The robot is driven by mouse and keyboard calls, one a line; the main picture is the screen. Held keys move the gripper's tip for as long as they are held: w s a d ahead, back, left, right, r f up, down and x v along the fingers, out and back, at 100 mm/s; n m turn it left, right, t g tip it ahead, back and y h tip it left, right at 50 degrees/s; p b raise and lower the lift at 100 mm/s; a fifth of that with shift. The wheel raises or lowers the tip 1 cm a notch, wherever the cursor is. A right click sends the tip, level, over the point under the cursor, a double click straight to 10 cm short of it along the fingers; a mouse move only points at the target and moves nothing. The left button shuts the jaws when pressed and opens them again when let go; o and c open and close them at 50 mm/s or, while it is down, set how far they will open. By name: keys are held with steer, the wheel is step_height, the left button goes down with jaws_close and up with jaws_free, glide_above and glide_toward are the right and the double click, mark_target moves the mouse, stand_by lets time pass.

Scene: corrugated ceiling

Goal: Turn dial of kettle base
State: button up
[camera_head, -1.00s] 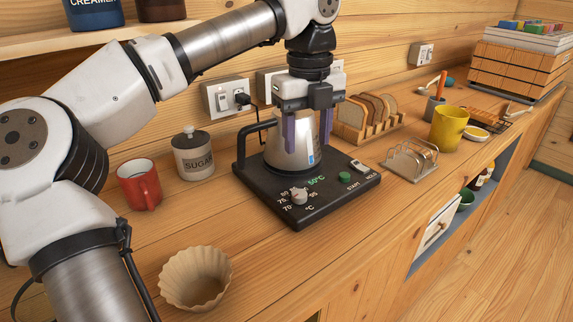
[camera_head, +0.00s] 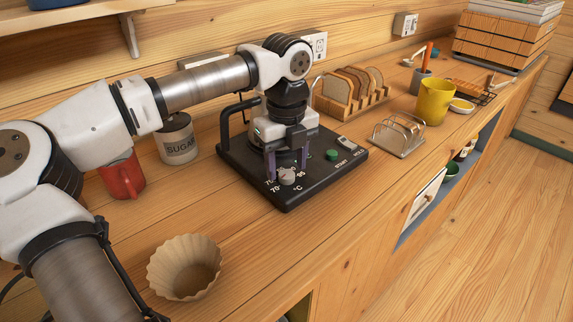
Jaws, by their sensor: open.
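The black kettle base (camera_head: 310,185) sits on the wooden counter. Its light grey dial (camera_head: 287,176) is at the front left of the base, ringed by white temperature marks. My gripper (camera_head: 287,170) points down over the dial, with one purple finger on each side of it. The fingers are open. Whether they touch the dial I cannot tell. The kettle is mostly hidden behind my gripper and wrist. A green button (camera_head: 332,155) and a white switch (camera_head: 346,143) are at the base's right side.
A toast rack (camera_head: 400,135), a bread holder with slices (camera_head: 352,90) and a yellow mug (camera_head: 433,101) stand to the right. A red mug (camera_head: 122,178) and sugar jar (camera_head: 179,140) are left, near my arm. A paper filter (camera_head: 185,267) is in front.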

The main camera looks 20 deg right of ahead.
steer(key=shift+f, duration=0.7)
steer(key=c, duration=1)
